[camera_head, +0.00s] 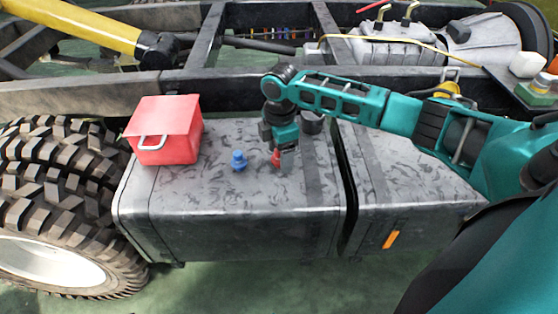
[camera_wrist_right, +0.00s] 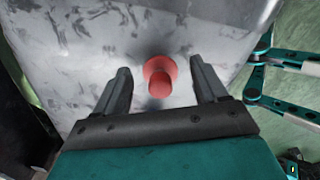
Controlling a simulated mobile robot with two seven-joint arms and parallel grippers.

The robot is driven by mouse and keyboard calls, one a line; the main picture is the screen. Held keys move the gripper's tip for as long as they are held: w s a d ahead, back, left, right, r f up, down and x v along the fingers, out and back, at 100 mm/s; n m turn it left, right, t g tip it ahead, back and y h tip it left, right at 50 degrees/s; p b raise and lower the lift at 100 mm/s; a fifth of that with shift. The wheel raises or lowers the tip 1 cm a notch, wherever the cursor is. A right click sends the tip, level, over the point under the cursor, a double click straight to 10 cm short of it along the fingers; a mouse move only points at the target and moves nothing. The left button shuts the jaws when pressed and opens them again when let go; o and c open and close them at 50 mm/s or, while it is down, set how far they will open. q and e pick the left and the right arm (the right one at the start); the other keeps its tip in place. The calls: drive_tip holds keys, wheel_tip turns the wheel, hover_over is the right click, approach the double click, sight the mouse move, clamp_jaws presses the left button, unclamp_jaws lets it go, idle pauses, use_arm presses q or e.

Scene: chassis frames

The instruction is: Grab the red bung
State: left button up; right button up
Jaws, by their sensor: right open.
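The red bung (camera_head: 276,158) stands on top of the grey metal tank (camera_head: 330,190), partly hidden by my right gripper in the head view. In the right wrist view the red bung (camera_wrist_right: 160,77) lies between the two fingers, with a gap on each side. My right gripper (camera_head: 284,153) is open and points down over the bung; its fingers also show in the right wrist view (camera_wrist_right: 161,82). I cannot tell how far above the tank the fingertips are. My left gripper is not in view.
A blue bung (camera_head: 239,161) stands just left of the red one. A red box with a handle (camera_head: 164,130) sits on the tank's left end. A dark round cap (camera_head: 312,123) is close to my right gripper. A chassis rail (camera_head: 400,98) runs behind.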

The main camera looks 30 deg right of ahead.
drive_tip(key=shift+c, duration=0.5)
drive_tip(key=shift+r, duration=0.1)
drive_tip(key=c, duration=1)
